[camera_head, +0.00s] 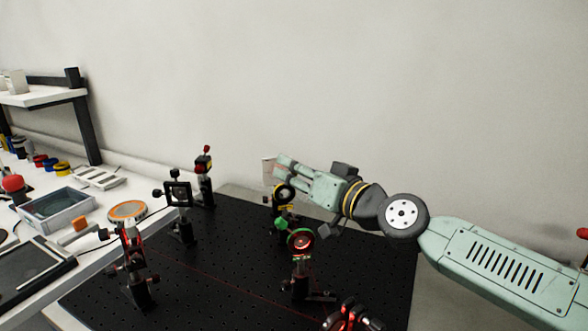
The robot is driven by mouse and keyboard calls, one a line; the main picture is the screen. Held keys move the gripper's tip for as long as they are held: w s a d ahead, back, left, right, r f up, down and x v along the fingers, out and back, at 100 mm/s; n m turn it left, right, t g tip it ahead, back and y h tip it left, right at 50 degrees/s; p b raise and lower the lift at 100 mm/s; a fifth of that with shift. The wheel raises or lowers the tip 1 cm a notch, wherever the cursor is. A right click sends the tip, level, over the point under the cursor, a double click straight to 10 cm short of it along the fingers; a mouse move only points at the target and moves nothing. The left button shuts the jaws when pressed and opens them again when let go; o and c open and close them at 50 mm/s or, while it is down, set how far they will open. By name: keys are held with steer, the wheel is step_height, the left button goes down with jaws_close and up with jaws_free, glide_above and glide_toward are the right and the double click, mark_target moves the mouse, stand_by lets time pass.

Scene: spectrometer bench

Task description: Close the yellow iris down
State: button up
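The iris with yellow on its mount (286,208) stands near the back right of the black breadboard. Its dark ring (284,193) faces me, just below my gripper's fingers. My gripper (279,167) reaches in from the right and points left, above and close to this ring. Whether a finger touches the iris or its lever cannot be told. Two pale green fingers show, but the gap between their tips is too small to judge. The lever of the yellow iris is not clearly visible.
In front stands a green-marked iris (300,240) with a red glow. A red-lit mount (349,316) is at the front edge. Other mounts (180,195) stand left on the breadboard (225,265). A pale upright piece (267,171) is beside my fingertips. The wall is behind.

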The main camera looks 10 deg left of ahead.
jaws_close()
stand_by(0.4)
steer(key=shift+s+a+r+n+g+h+p, duration=0.2)
steer(key=shift+a+n+g+h+p, duration=0.15)
steer(key=shift+n, duration=0.45)
steer(key=shift+s+a+f+n+h+b, duration=0.1)
steer(key=shift+s+a+n+h+b, duration=0.1)
steer(key=shift+a+n+h+b, duration=0.4)
steer(key=shift+d+n, duration=0.1)
steer(key=shift+n, duration=0.3)
jaws_free()
